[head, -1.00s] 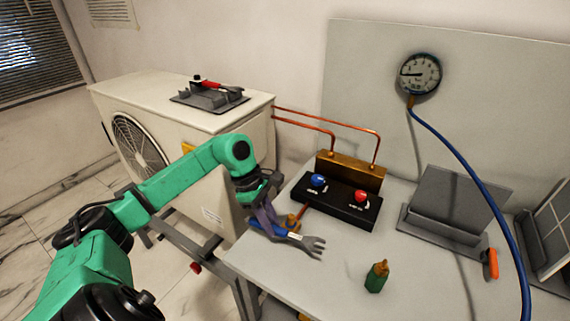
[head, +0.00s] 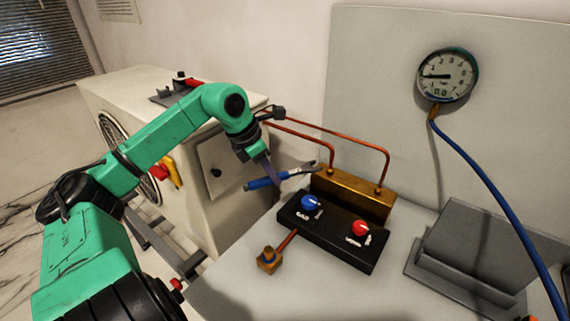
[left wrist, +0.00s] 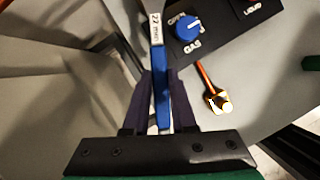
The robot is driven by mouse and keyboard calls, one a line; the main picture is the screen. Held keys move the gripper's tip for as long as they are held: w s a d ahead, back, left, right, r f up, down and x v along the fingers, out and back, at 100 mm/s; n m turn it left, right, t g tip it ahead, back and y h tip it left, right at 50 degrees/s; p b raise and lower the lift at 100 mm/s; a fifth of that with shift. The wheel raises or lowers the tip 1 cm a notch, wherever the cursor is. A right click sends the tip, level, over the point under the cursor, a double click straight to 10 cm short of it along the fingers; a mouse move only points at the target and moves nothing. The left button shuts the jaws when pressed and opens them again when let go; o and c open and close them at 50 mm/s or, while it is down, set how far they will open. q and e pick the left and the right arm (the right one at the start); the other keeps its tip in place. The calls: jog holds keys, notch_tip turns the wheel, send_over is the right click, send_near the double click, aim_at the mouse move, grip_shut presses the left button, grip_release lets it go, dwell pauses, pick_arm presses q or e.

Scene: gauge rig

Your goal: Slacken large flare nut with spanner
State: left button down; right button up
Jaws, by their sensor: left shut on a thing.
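My left gripper (head: 266,178) is shut on a spanner (head: 282,176) with a blue handle and a grey open jaw. The spanner is raised, and its jaw appears near the left end of the brass block (head: 350,197); I cannot tell whether they touch. In the left wrist view the spanner (left wrist: 162,85) lies between my gripper's fingers (left wrist: 160,105) and has a "22 mm" label. A brass nut (head: 268,260) sits at the end of a short copper pipe from the black valve manifold (head: 330,238); it also shows in the left wrist view (left wrist: 218,102). My right gripper is out of view.
The manifold has a blue GAS knob (head: 311,203) and a red LIQUID knob (head: 360,229). Copper pipes (head: 340,142) run from the outdoor unit (head: 215,150) to the brass block. A gauge (head: 447,76) with a blue hose and a grey stand (head: 470,255) are at the right.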

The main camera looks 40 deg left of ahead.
aim_at(273, 183)
pick_arm(q)
jog(key=shift+s+r, duration=0.25)
jog(key=shift+s, duration=0.35)
jog(key=shift+b+x, duration=0.5)
jog(key=shift+x, duration=0.7)
jog(key=shift+w+d+f, duration=0.1)
jog(key=shift+w+f, duration=0.05)
jog(key=shift+f, duration=0.45)
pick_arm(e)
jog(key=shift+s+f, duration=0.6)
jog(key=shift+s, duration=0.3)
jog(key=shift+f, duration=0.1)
pick_arm(q)
jog(key=shift+f+b, duration=0.15)
jog(key=shift+b, duration=0.55)
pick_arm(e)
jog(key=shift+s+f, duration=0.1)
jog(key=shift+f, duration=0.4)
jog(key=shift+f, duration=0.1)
